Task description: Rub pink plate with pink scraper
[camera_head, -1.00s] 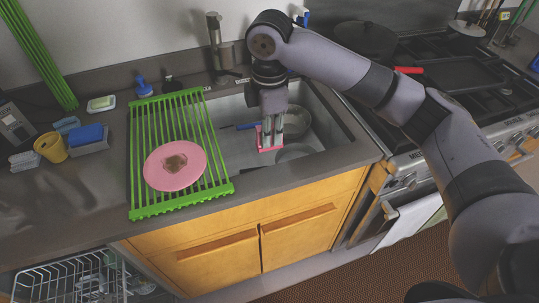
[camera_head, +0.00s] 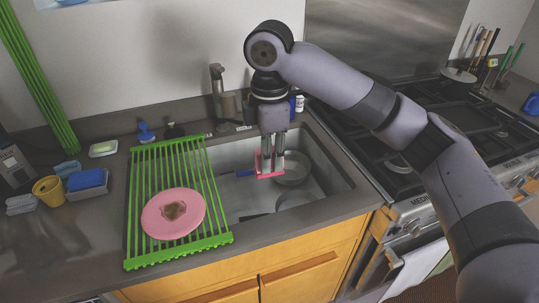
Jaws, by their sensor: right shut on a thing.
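The pink plate (camera_head: 157,221) lies on the green slatted drying rack (camera_head: 137,200), which spans the left part of the sink. A brown smear (camera_head: 174,210) marks the plate's middle. My right gripper (camera_head: 271,168) points down over the sink, to the right of the rack and apart from the plate. It is shut on the pink scraper (camera_head: 268,175), whose flat pink part shows at the fingertips; the fingers hide some of it. My left gripper is not in view.
The sink (camera_head: 238,160) holds metal pans (camera_head: 292,168) and a blue-handled item (camera_head: 245,173) below my gripper. The faucet (camera_head: 218,85) stands behind. A yellow cup (camera_head: 48,190) and blue sponge (camera_head: 87,180) are at left; the stove (camera_head: 420,205) is at right.

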